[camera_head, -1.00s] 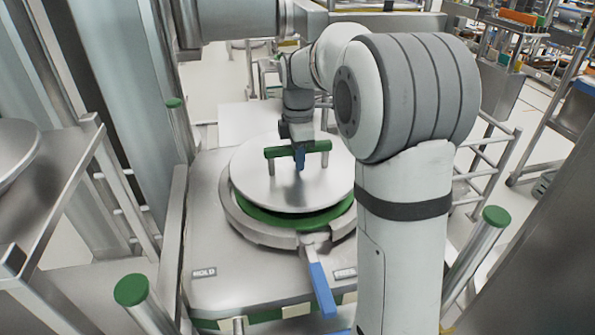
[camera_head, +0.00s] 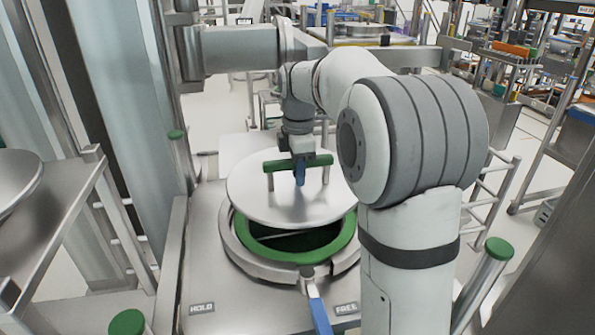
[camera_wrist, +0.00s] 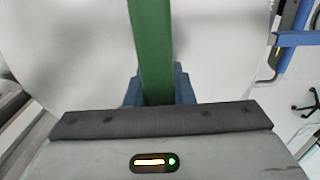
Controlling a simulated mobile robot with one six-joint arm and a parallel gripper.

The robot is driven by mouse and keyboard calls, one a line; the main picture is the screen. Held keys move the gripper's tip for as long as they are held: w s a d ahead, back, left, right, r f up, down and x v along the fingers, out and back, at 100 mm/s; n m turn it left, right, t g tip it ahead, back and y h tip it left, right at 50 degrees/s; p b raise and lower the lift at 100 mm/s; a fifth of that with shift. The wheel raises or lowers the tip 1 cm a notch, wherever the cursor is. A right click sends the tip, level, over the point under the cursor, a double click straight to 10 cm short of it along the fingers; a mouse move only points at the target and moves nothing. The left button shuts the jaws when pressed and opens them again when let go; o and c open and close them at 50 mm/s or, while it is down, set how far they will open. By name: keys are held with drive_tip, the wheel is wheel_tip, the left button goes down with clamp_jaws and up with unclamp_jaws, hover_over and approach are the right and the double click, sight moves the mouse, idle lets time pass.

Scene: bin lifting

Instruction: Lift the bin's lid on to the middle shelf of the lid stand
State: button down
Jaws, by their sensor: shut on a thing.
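The bin's lid (camera_head: 262,205) is a round silver disc with a green bar handle (camera_head: 318,161) on two posts. My gripper (camera_head: 300,175) has blue fingers and is shut on the handle. In the wrist view the green handle (camera_wrist: 151,45) runs between the blue fingers (camera_wrist: 158,90). The lid hangs above the bin's open mouth, whose green rim (camera_head: 290,253) and dark inside show below it. A blue-handled clamp lever (camera_head: 318,312) is at the bin's front. The lid stand cannot be made out for certain; a shelf with a round metal disc (camera_head: 18,180) is at the left edge.
Posts with green caps (camera_head: 128,322) and (camera_head: 498,248) stand around the bin's platform (camera_head: 200,285). The platform bears HOLD and FREE labels. A metal rail frame (camera_head: 500,180) stands at right. A steel column is close on the left.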

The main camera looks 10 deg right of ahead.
drive_tip(key=shift+r+p, duration=3.3)
drive_tip(key=shift+r, duration=0.95)
